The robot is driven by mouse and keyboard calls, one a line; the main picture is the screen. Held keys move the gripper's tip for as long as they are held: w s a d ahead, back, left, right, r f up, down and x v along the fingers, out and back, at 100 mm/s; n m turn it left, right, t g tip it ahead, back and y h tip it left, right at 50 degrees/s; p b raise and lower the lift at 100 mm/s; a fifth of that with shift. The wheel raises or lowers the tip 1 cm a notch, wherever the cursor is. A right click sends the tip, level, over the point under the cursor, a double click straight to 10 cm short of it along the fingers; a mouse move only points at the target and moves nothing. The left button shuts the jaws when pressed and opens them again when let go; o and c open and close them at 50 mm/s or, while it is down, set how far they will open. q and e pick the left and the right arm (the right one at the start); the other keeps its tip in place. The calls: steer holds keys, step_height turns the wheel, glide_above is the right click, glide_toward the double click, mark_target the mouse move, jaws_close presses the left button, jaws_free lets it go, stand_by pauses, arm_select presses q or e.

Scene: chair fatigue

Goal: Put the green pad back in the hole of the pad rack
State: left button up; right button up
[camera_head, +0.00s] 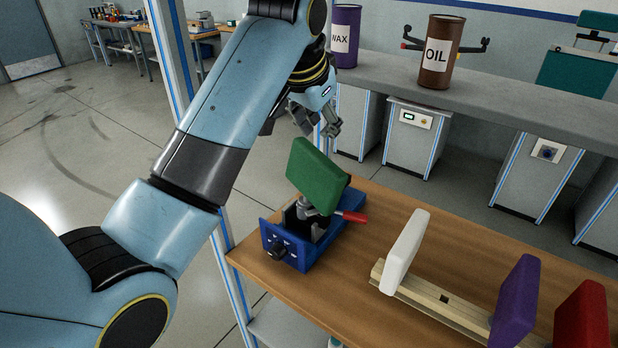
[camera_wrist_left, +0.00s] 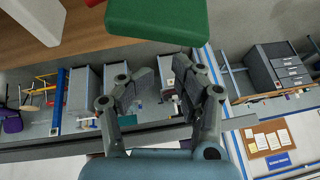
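The green pad (camera_head: 318,176) stands tilted in a blue vise-like fixture (camera_head: 288,247) with a red-handled lever (camera_head: 353,216), at the left end of the wooden table. The pad rack (camera_head: 430,306) is a pale wooden bar with a white pad (camera_head: 404,251), a purple pad (camera_head: 515,300) and a red pad (camera_head: 583,318).
The wooden table (camera_head: 372,217) is bare between the fixture and the rack. A grey bench (camera_head: 500,98) behind carries a purple WAX can (camera_head: 345,38) and a brown OIL can (camera_head: 440,55). A blue-striped post (camera_head: 172,60) rises behind my left arm.

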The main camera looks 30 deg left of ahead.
arm_select(q)
steer(key=s+d, duration=0.2)
steer(key=s, duration=1)
steer(key=s+a+f+n+g, duration=0.1)
steer(key=s+a+f, duration=0.1)
steer(key=s+f, duration=0.45)
steer(key=s+a+f+g, duration=0.1)
steer(key=s+f, duration=0.2)
steer(key=s, duration=0.7)
steer(key=s+a+f+g+b, duration=0.15)
steer(key=f+b, duration=0.55)
steer(key=f, duration=1.3)
steer(key=s+a+f+b, duration=0.15)
steer(key=f+b, duration=0.55)
steer(key=f, duration=1.4)
steer(key=s+f+b, duration=0.5)
steer(key=s+f, duration=0.4)
steer(key=f, duration=0.4)
steer(key=s+f+n+g+b, duration=0.1)
steer(key=s+f+b, duration=0.4)
steer(key=s+f, duration=0.4)
step_height(320, 180, down, 4)
steer(key=shift+s+a, duration=0.25)
steer(key=shift+s, duration=0.1)
steer(key=shift+o, duration=0.4)
steer(key=shift+g, duration=0.25)
